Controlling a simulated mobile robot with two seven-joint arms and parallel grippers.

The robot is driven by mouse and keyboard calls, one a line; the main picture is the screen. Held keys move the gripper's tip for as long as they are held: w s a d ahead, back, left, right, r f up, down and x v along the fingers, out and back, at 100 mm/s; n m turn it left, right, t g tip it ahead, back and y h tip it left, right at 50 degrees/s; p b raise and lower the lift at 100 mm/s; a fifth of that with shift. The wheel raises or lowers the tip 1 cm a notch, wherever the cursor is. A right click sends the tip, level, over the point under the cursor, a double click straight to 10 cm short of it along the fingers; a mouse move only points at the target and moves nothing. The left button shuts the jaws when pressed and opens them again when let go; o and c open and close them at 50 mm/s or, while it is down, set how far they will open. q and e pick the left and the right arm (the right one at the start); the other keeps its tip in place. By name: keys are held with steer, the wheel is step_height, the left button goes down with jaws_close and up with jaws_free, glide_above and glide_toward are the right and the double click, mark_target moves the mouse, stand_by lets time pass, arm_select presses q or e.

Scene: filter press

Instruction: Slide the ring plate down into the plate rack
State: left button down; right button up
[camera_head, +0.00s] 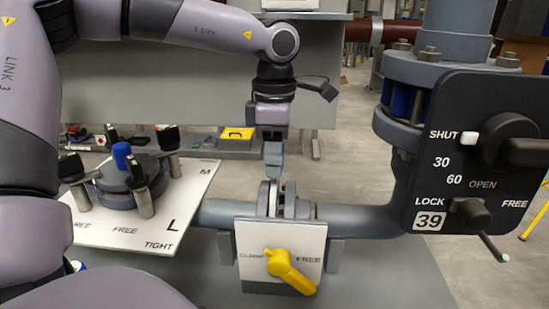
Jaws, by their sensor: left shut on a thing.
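My left gripper (273,160) points straight down over the middle of the pipe and is shut on the ring plate (274,192). The ring plate is grey, thin and seen nearly edge-on, so its ring shape does not show. Its lower part is between the round grey flanges of the plate rack (297,206). The rack interrupts the horizontal grey pipe. I cannot tell how deep the plate sits, because the white front panel hides the rack's lower part. My right gripper is not in view.
A white panel (248,235) with a yellow handle (290,272) stands before the rack. A black dial board (475,150) stands at the right. A white plate with a round clamp (130,185) is at the left. A yellow box (237,133) lies behind.

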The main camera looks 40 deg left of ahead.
arm_select(q)
steer(key=shift+r+p, duration=0.9)
steer(key=shift+r, duration=0.55)
steer(key=shift+r+p, duration=2.95)
steer(key=shift+r, duration=0.8)
steer(key=shift+s+f, duration=0.1)
